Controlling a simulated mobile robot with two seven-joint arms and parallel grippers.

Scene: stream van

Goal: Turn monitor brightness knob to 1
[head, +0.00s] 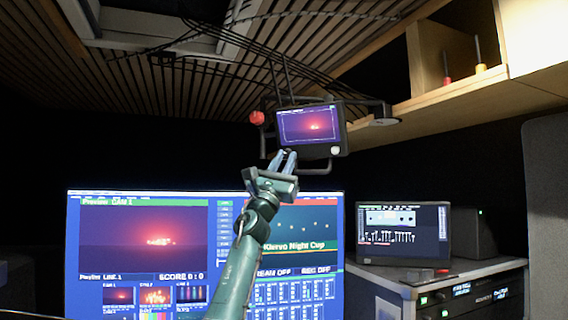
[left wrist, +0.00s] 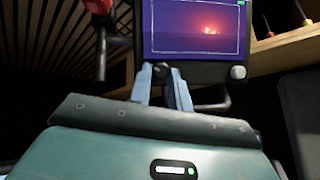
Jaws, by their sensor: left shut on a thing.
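A small monitor (head: 311,128) in a dark frame hangs from the ceiling, its screen showing a red glow; it also fills the top of the left wrist view (left wrist: 197,28). My left gripper (head: 284,158) reaches up to the monitor's lower left edge. In the left wrist view its two fingers (left wrist: 161,84) are closed on a small dark knob (left wrist: 161,70), which I take as the brightness knob. The knob is mostly hidden by the fingers, and no scale or number on it is readable. A pale knob (head: 335,150) at the monitor's lower right is untouched. My right gripper is not in view.
A large streaming screen (head: 150,240) stands below, behind my left arm. A smaller screen (head: 404,230) stands on a rack at the right. A red knob (head: 257,117) sits left of the monitor. A wooden shelf (head: 455,98) is at upper right.

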